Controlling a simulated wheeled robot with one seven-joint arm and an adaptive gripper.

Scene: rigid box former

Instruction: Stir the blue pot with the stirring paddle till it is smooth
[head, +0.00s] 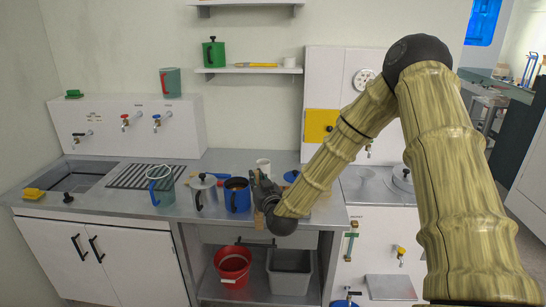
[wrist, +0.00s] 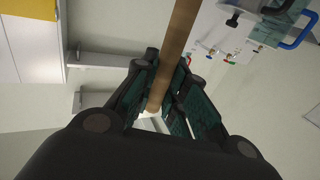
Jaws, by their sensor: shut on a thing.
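The blue pot (head: 238,201) stands on the steel counter, open at the top, with dark brown contents just visible inside. My gripper (head: 262,190) is just right of the pot, seen side-on and partly hidden by its own wrist. In the wrist view my gripper (wrist: 163,95) is shut on a brown wooden shaft, the stirring paddle (wrist: 180,35). The paddle's lower end is hidden in both views, and I cannot tell whether it is in the pot.
A white cup (head: 263,165) is behind my gripper. The sink (head: 70,177) is at far left. A red bucket (head: 232,267) and grey bin (head: 289,271) sit below.

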